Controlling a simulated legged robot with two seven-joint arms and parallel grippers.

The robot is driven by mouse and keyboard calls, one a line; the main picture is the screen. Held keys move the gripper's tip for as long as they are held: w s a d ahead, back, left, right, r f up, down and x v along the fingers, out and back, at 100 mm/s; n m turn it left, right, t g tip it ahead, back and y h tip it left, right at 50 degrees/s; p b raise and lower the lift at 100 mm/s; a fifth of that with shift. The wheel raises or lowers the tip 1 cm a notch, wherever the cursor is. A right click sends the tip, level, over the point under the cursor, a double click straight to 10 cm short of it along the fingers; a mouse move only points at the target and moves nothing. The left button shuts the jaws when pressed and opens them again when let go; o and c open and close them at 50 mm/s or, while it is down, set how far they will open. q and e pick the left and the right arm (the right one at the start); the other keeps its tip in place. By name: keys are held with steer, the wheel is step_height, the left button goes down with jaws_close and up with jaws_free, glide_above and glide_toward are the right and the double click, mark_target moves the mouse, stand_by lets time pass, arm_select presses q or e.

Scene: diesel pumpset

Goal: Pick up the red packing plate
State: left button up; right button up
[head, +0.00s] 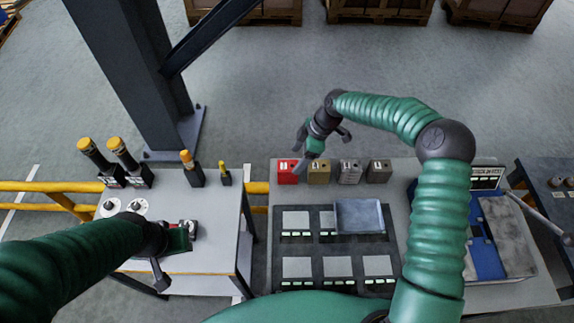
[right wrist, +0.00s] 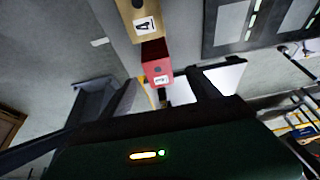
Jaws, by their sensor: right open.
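The red packing plate (head: 288,171) stands at the left end of a row of block-like plates at the back of the middle table. It is a red block with a white label. In the right wrist view the red plate (right wrist: 157,62) lies beyond and between my two dark fingers. My right gripper (head: 309,149) is open and empty, just above and behind the row, near the red plate and apart from it. My left gripper (head: 175,245) is over the left table; its fingers are partly hidden.
A tan block (head: 318,172) stands right beside the red one, with grey and brown ones further right. A dark tray (head: 335,250) with pale squares and a grey-blue bin (head: 358,216) lie in front. Yellow-capped posts (head: 192,170) stand on the left table. A steel column (head: 135,75) rises behind.

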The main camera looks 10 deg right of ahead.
mark_target(290, 165)
steer(key=p+x, duration=0.2)
steer(key=x, duration=0.2)
steer(key=shift+w+a, duration=0.1)
steer(key=shift+a, duration=0.1)
steer(key=shift+f, duration=0.3)
steer(key=shift+w+f, duration=0.15)
steer(key=shift+w, duration=0.05)
steer(key=shift+a, duration=0.1)
steer(key=c, duration=0.9)
jaws_close()
